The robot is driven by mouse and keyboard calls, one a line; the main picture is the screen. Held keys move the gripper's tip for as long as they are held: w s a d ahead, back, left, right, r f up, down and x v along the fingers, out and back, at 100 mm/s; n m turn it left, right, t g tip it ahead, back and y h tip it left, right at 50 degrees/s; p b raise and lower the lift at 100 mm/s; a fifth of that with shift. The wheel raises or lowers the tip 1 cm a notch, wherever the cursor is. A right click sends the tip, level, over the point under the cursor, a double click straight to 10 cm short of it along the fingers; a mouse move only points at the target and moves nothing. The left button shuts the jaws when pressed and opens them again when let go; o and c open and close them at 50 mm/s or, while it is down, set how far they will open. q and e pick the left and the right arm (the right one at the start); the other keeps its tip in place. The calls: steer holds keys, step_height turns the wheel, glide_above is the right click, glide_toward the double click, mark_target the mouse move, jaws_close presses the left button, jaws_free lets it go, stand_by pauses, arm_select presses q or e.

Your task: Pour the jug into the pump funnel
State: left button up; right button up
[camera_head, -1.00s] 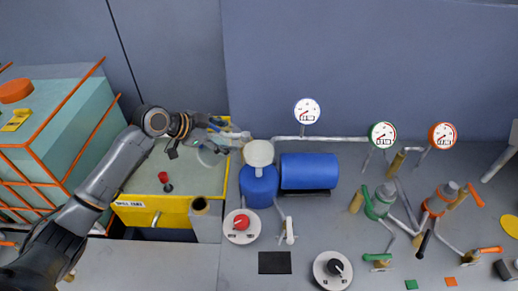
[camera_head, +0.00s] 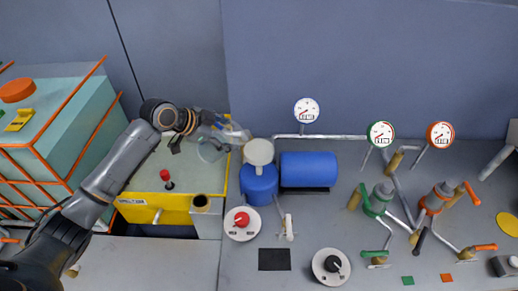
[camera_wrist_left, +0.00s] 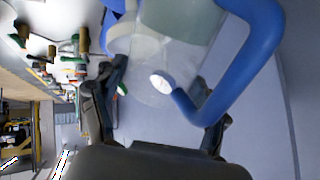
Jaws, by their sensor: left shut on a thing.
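My left gripper (camera_head: 212,137) is shut on the jug, above the right part of the yellow-edged tank. The jug (camera_head: 232,130) is clear with blue parts, just left of the funnel. The cream funnel (camera_head: 258,152) sits on top of the blue pump (camera_head: 259,184). In the left wrist view the jug's clear body (camera_wrist_left: 160,60) and blue handle (camera_wrist_left: 262,55) show between and above the fingers of the left gripper (camera_wrist_left: 155,100). Greyish-green content shows in its upper part. The jug looks tilted; its exact angle and any flow cannot be told. My right gripper is out of view.
A blue cylinder (camera_head: 309,170) lies right of the pump. The yellow tank (camera_head: 175,212) with a red knob is below my left arm. Dials, green and orange valves and pipes fill the right side. The front bench on the left is bare.

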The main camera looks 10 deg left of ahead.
arm_select(q)
steer(key=shift+d+r+p, duration=0.15)
steer(key=shift+r+p, duration=0.1)
steer(key=shift+p, duration=0.05)
steer(key=shift+w+y, duration=0.1)
steer(key=shift+y, duration=0.2)
steer(key=shift+d+r+p, duration=0.1)
steer(key=shift+r+p, duration=0.05)
steer(key=shift+p, duration=0.25)
steer(key=shift+y, duration=0.3)
steer(key=shift+d+r+p, duration=0.15)
steer(key=shift+d+p, duration=0.05)
steer(key=shift+p, duration=0.1)
steer(key=shift+w+g+y, duration=0.1)
steer(key=shift+g+y, duration=0.2)
steer(key=shift+y, duration=0.1)
steer(key=shift+d+r+m, duration=0.15)
steer(key=shift+m, duration=0.15)
steer(key=shift+p, duration=0.4)
steer(key=shift+d+r+y, duration=0.1)
steer(key=shift+d+y, duration=0.05)
steer(key=shift+y, duration=0.25)
